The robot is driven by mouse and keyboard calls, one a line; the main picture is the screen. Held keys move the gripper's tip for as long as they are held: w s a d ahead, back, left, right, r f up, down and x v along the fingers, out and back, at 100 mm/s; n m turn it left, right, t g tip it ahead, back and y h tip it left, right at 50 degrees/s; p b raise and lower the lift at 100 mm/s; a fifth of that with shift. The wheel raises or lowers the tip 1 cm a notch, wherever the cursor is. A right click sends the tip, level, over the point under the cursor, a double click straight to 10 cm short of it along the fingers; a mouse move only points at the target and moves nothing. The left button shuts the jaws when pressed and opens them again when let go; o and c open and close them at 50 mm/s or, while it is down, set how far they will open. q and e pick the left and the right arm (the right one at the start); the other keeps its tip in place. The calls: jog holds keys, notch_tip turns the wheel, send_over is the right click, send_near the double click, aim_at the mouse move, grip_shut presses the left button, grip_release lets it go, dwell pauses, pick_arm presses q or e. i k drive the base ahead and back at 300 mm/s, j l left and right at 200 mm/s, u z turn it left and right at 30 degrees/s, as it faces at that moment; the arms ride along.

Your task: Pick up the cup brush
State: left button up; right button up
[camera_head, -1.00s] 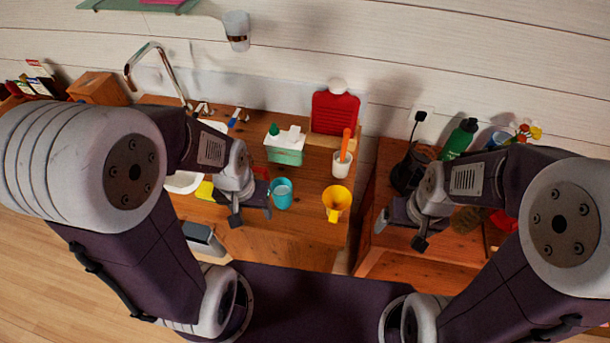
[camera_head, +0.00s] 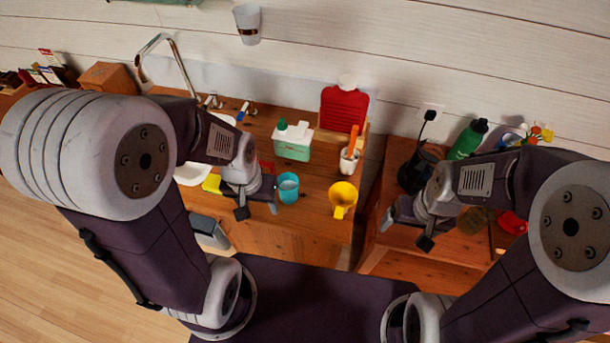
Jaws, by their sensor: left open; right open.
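An orange handle (camera_head: 353,139) stands upright in a white cup (camera_head: 348,161) on the wooden counter; it looks like the cup brush, but its lower end is hidden in the cup. My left gripper (camera_head: 257,208) is open and empty over the counter's front left part, left of the teal cup and well short of the white cup. My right gripper (camera_head: 406,230) is open and empty to the right, over the front of the neighbouring wooden unit, apart from the brush.
A yellow mug (camera_head: 343,198) stands in front of the white cup, and a teal cup (camera_head: 288,187) to its left. A green bottle (camera_head: 467,139) and black item (camera_head: 416,169) are at right.

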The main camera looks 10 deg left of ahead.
aim_at(349, 156)
jog(key=j+z, duration=0.3)
jog(key=j, duration=0.35)
jog(key=j+z, duration=0.3)
jog(key=j, duration=0.35)
jog(key=k+j+z, duration=0.15)
jog(key=j+z, duration=0.15)
jog(key=j, duration=0.35)
